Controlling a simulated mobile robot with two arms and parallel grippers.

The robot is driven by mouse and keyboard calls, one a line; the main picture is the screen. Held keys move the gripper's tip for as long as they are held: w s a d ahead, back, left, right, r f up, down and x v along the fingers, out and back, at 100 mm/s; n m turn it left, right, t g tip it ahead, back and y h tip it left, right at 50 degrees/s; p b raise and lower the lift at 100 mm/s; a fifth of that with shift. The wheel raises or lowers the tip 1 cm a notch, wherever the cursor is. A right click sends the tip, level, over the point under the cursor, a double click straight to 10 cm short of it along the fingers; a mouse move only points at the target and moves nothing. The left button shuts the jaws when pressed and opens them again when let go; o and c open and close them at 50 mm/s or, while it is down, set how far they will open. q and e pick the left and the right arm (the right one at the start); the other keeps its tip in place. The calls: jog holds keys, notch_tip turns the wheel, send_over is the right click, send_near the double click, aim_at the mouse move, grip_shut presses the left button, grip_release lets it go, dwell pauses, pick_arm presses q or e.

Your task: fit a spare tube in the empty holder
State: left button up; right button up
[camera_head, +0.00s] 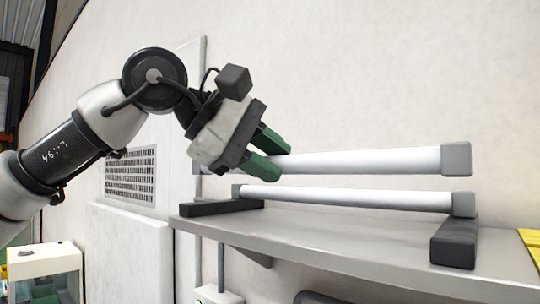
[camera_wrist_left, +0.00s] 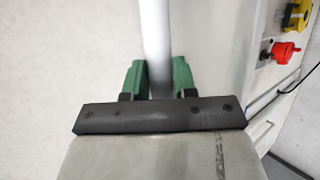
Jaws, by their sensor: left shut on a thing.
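A white tube (camera_head: 370,162) with a grey end cap (camera_head: 456,160) is between the green fingers of my left gripper (camera_head: 283,163). The gripper is shut on this tube near its left end, and the tube lies nearly level. In the left wrist view the tube (camera_wrist_left: 155,35) runs up and away between the two fingers. A second white tube (camera_head: 350,197) lies just below it, on a dark rack (camera_head: 455,243) on the shelf. I cannot make out an empty holder in either view. My right gripper is not in view.
The grey shelf (camera_head: 350,255) sticks out from a pale wall. A vent grille (camera_head: 131,177) is on the left. A yellow item (camera_head: 532,243) is at the right edge. Above the held tube is clear.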

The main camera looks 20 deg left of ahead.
pick_arm(q)
jog(key=f+b, duration=0.1)
jog(key=w+f, duration=0.1)
jog(key=shift+d+f+b, duration=0.15)
jog(key=shift+f+b, duration=0.2)
jog(key=shift+f, duration=0.05)
jog(key=shift+s+f+b, duration=0.1)
jog(key=shift+f+b, duration=0.2)
jog(key=shift+s+f+b, duration=0.2)
jog(key=shift+f+b, duration=0.25)
jog(key=shift+w+f, duration=0.1)
jog(key=shift+w, duration=0.05)
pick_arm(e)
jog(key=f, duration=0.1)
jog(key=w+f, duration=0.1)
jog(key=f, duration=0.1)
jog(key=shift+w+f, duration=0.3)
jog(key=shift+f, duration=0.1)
pick_arm(q)
jog(key=o, duration=0.8)
jog(key=shift+a, duration=0.2)
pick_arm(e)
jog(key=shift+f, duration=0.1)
